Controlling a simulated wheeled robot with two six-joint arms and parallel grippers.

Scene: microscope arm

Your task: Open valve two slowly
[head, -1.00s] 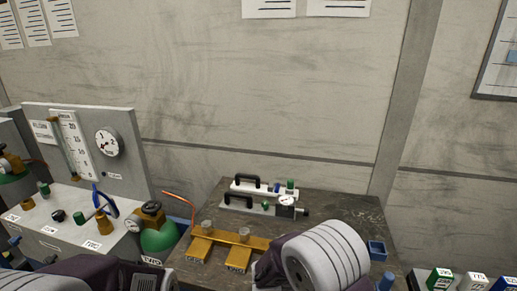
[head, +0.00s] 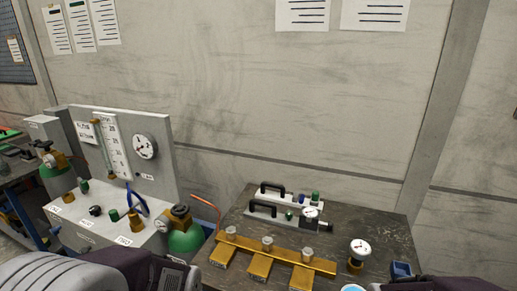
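A light grey panel box (head: 100,232) stands at the left, with small labels on its front. The label below its right-hand valve seems to read "TWO" (head: 123,240), though the print is small. Above it is a brass valve (head: 135,222) with a green part (head: 115,215). A green cylinder (head: 186,241) with a brass and black top valve (head: 178,216) is right of the box. My arms show only as dark sleeves and a grey ribbed link along the bottom edge. Neither gripper's fingers are in view.
The upright board carries a flow tube (head: 104,150) and a round gauge (head: 145,147). On the dark table (head: 375,225) are a brass manifold (head: 275,252) with several knobs, two handled fixtures (head: 285,211), a small gauge (head: 360,248) and a blue box (head: 401,270).

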